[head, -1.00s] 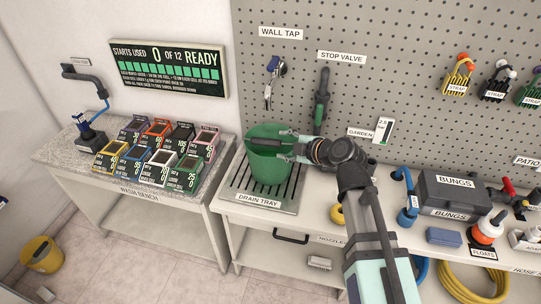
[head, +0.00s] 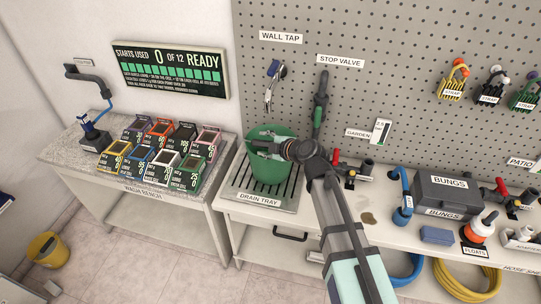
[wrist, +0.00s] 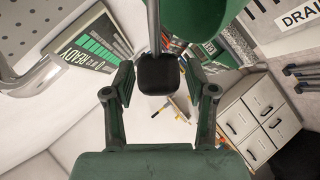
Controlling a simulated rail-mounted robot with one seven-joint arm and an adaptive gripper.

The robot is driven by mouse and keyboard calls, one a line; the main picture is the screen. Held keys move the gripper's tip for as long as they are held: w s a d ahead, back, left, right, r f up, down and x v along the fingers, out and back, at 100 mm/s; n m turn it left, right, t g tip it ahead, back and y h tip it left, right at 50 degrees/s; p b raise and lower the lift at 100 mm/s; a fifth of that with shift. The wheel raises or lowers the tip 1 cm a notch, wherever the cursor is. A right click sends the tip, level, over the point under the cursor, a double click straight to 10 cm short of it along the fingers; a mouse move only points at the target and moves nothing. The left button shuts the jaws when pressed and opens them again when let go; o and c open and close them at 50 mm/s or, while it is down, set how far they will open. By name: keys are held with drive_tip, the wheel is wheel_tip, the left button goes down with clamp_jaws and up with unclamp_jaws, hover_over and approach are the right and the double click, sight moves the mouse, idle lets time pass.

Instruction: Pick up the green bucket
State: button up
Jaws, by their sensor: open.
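The green bucket (head: 270,172) stands upright on the drain tray (head: 238,195). My gripper (head: 265,142) is open at the bucket's mouth, reaching in from the right over the rim. In the wrist view, my gripper (wrist: 157,66) has its two fingers spread on either side of the bucket's black handle grip (wrist: 158,72). The grip hangs on a thin metal bail between the fingers, and I see no finger pressed on it. Part of the green bucket wall (wrist: 195,15) shows at the top of the wrist view. In the head view the gripper hides the grip.
The wash bench (head: 120,178) with several labelled boxes is on the left. The wall tap (head: 272,80) and stop valve (head: 320,105) are on the pegboard behind the bucket. Red-handled fittings (head: 350,178) lie right of it. A yellow bucket (head: 47,250) is on the floor.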

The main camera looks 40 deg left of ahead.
clamp_jaws()
drive_tip(key=shift+r, duration=0.1)
idle(0.3)
